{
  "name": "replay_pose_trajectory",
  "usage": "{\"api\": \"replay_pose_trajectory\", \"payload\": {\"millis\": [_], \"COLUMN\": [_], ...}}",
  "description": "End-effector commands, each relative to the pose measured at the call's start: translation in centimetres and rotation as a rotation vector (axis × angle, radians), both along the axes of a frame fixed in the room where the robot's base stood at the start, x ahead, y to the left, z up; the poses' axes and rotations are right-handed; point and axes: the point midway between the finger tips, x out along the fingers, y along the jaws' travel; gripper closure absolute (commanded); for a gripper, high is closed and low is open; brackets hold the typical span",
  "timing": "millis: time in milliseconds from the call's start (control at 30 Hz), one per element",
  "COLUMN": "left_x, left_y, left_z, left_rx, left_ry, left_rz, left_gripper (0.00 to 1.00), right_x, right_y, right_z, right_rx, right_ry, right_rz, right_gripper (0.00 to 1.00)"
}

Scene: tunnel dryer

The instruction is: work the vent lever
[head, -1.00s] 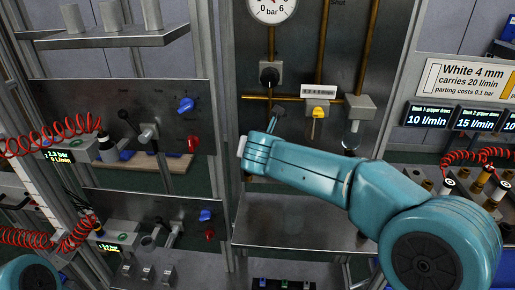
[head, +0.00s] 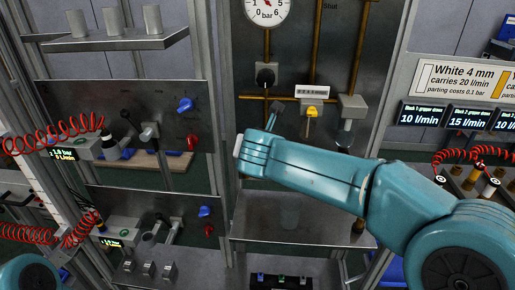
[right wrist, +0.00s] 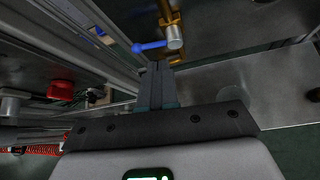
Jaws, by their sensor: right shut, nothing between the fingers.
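In the right wrist view a lever with a blue handle (right wrist: 150,46) sticks out to the left from a round grey hub on a brass pipe (right wrist: 165,12). My right gripper (right wrist: 158,70) is shut and empty, its fingertips just below the lever in the picture; I cannot tell whether they touch. In the head view what looks like the same lever (head: 270,119) shows just above my right wrist. My teal right arm reaches in from the right and hides the gripper's fingers there. My left gripper is out of view.
The back panel carries a pressure gauge (head: 266,8), a black knob (head: 265,76), a yellow handle (head: 311,112) and brass pipes. A steel shelf (head: 285,228) lies below my right arm. At left are panels with blue and red knobs and red coiled hoses (head: 60,130).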

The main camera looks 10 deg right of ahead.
Motion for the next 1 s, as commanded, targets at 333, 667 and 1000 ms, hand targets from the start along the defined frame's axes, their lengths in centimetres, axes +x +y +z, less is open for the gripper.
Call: {"api": "replay_pose_trajectory", "payload": {"millis": [333, 667, 1000], "left_x": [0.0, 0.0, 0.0], "left_y": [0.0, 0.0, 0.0], "left_z": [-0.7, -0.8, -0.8], "left_rx": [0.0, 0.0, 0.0], "left_ry": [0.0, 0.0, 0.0], "left_rz": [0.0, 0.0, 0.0], "left_gripper": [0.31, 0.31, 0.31], "right_x": [-4.8, -6.2, -6.1], "right_y": [0.9, 1.0, 1.5], "right_z": [3.3, 4.1, 0.4], "right_rx": [0.001, 0.001, 0.078], "right_ry": [-0.002, 0.002, 0.069], "right_rz": [0.001, 0.0, -0.021], "right_gripper": [1.0, 1.0, 1.0]}}
